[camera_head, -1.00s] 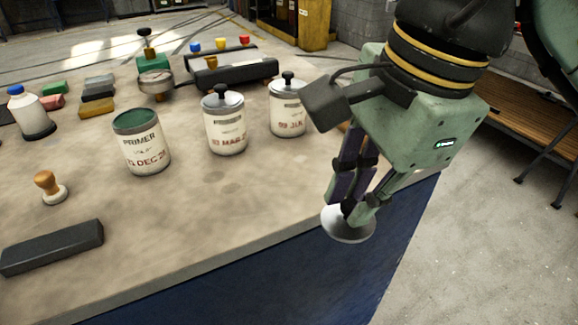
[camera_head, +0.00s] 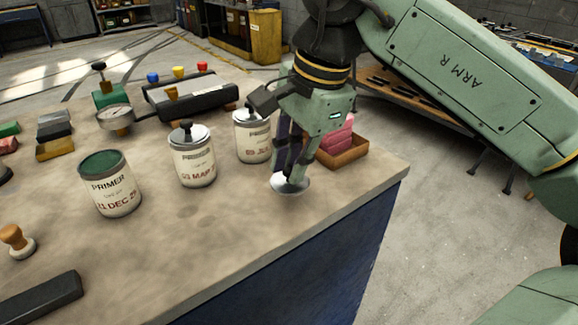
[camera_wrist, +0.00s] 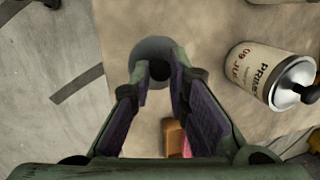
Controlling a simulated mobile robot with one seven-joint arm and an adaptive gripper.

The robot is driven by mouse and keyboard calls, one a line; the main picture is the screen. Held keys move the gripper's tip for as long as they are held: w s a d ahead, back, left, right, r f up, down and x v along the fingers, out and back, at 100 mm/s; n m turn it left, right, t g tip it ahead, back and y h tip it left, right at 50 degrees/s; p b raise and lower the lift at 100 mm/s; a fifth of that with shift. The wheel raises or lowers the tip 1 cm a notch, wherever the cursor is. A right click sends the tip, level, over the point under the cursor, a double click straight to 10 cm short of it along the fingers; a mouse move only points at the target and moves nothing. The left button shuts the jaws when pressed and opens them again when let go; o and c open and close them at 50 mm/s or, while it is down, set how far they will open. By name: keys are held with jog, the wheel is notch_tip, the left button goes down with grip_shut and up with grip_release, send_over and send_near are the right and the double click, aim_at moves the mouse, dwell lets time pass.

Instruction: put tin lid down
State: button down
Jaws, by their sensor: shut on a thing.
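The tin lid (camera_head: 291,187) is a grey metal disc with a dark knob, held at the tips of my gripper (camera_head: 292,174). My gripper is shut on the knob. The lid is low over the bench top near its right corner; I cannot tell whether it touches. In the wrist view the lid (camera_wrist: 150,52) shows beyond the fingers, its knob between the fingertips (camera_wrist: 159,72). An open primer tin (camera_head: 110,184) with green inside stands at the left. Two lidded tins stand to its right, a middle one (camera_head: 195,160) and a farther one (camera_head: 251,140).
A small brown box (camera_head: 345,152) with pink things stands just behind my gripper. A wooden-handled stamp (camera_head: 16,240) and a dark bar (camera_head: 42,303) lie at the front left. The bench top (camera_head: 230,235) in front of the tins is clear. The bench edge is close to the lid.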

aim_at(289, 172)
jog(key=shift+w+a, duration=0.1)
jog(key=shift+w, duration=0.15)
jog(key=f, duration=0.1)
jog(key=w+f+p, duration=0.1)
jog(key=shift+a+f, duration=0.15)
jog(key=shift+f, duration=0.65)
jog(key=shift+f, duration=0.1)
jog(key=c, duration=1.5)
grip_release()
jog(key=shift+c, duration=0.2)
jog(key=shift+r, duration=0.25)
jog(key=v, duration=1.1)
jog(key=shift+r+b, duration=0.35)
jog(key=shift+b, duration=0.05)
jog(key=shift+d, duration=0.2)
